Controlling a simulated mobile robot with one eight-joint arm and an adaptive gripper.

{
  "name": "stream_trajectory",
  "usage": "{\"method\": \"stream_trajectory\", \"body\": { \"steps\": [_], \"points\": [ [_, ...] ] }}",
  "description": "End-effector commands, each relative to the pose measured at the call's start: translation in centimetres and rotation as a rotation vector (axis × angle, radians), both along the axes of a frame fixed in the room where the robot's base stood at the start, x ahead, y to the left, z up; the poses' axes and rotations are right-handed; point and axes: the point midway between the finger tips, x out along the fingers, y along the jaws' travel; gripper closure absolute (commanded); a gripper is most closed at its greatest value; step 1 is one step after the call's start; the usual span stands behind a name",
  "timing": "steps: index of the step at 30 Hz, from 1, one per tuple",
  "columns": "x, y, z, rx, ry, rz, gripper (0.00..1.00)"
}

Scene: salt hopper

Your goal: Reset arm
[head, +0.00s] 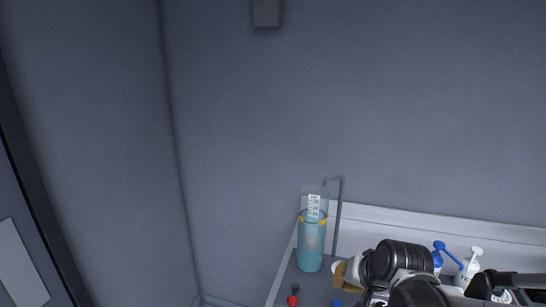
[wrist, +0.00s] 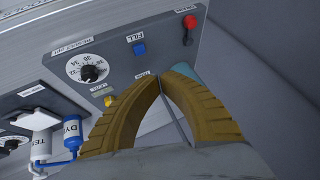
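My arm reaches over the equipment at the lower right of the head view. My gripper (wrist: 163,78) has brown ribbed fingers that curve in toward each other. Their tips nearly meet, with only a narrow gap and nothing seen held between them. In the wrist view the tips are over the grey control panel (wrist: 115,65), just below a blue button (wrist: 139,49) marked FILL. In the head view a brown finger (head: 349,277) shows right of the clear cylinder with blue liquid (head: 311,250). The rest of the gripper is mostly hidden there by my arm.
The panel has a numbered dial (wrist: 90,69) and a red knob (wrist: 189,24). White (wrist: 40,135) and blue (wrist: 72,132) pump bottles stand at the wrist view's lower left. A thin bent pipe (head: 338,215) rises behind the cylinder. The space above is clear to the grey wall (head: 350,100).

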Motion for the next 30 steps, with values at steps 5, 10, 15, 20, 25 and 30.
{"method": "stream_trajectory", "body": {
  "steps": [5,10,15,20,25,30],
  "points": [
    [-6.1,0.0,2.0,-0.120,-0.013,0.085,1.00],
    [-11.3,-0.3,2.5,-0.228,-0.022,0.158,1.00],
    [-14.5,-0.7,2.3,-0.295,-0.028,0.205,1.00],
    [-15.5,-0.8,2.3,-0.319,-0.030,0.221,1.00],
    [-15.5,-0.9,2.3,-0.321,-0.030,0.222,1.00],
    [-15.5,-0.8,2.3,-0.319,-0.030,0.222,1.00]
  ]
}}
